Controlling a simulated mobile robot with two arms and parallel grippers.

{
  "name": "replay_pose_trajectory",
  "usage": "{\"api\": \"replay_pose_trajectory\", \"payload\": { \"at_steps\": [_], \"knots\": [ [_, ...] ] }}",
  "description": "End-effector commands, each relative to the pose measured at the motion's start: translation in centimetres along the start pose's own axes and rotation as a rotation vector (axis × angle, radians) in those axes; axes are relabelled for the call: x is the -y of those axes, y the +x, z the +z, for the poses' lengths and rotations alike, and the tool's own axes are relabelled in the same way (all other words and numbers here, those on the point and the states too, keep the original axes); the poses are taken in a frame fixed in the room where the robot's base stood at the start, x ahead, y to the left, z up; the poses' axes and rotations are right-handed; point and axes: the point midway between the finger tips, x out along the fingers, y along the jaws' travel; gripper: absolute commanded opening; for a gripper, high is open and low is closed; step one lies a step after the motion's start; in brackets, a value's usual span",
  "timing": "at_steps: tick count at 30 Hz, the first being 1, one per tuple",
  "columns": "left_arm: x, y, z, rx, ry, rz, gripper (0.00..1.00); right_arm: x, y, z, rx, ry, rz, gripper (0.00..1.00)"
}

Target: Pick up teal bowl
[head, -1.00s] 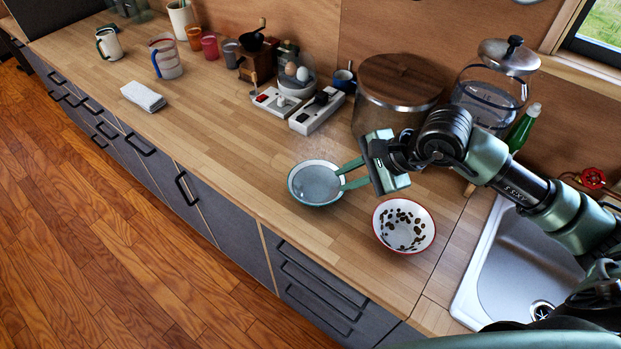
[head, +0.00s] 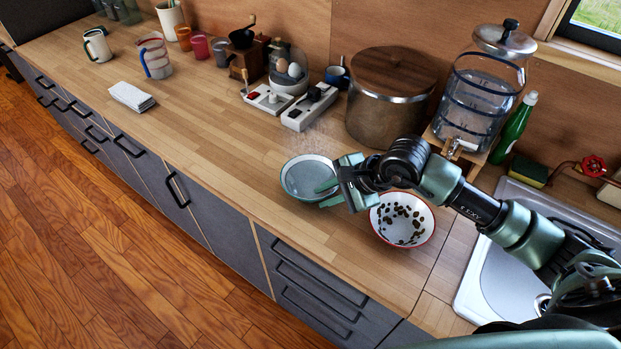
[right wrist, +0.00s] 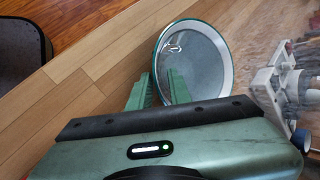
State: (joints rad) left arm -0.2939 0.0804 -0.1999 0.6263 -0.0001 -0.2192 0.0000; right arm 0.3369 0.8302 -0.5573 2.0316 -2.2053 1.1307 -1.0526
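The teal bowl (head: 303,172), pale inside with a dark teal rim, stands upright on the wooden counter. It also shows in the right wrist view (right wrist: 197,58). My right gripper (head: 328,193) is at the bowl's right, near side, pointing at it. In the right wrist view its two green fingers (right wrist: 160,88) are apart, one over the bowl's inside and one outside the rim, with the rim between them. I see no clear contact with the rim. My left gripper is not in view.
A white bowl with a red rim and dark spots (head: 403,222) stands close by, under my right wrist. A large pot with a wooden lid (head: 385,115) and a glass dispenser (head: 480,100) stand behind. The sink (head: 500,275) is at right. The counter left of the teal bowl is clear.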

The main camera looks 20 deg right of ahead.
Motion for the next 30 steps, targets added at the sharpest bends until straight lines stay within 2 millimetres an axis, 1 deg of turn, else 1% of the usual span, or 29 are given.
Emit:
{"api": "replay_pose_trajectory", "payload": {
  "at_steps": [1, 3, 6, 13, 14, 15, 30],
  "knots": [
    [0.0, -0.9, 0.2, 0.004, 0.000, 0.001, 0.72, 0.1, 0.6, 0.2, 0.003, 0.005, 0.002, 0.19],
    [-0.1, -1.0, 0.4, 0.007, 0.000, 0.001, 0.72, 0.1, 1.5, 0.1, 0.002, 0.003, 0.001, 0.19],
    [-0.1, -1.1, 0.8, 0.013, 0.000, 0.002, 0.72, 0.1, 2.3, 0.1, 0.001, 0.002, 0.000, 0.19],
    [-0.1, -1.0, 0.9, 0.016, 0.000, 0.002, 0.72, 0.0, 2.5, 0.0, 0.000, 0.000, -0.001, 0.19],
    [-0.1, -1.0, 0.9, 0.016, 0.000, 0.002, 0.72, 0.0, 2.5, 0.0, 0.000, 0.000, -0.001, 0.11],
    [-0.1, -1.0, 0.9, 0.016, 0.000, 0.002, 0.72, 0.0, 2.5, 0.0, 0.000, 0.000, -0.001, 0.00],
    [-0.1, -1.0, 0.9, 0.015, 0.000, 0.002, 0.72, 0.0, 2.5, 0.0, 0.001, 0.000, 0.001, 0.00]
  ]
}}
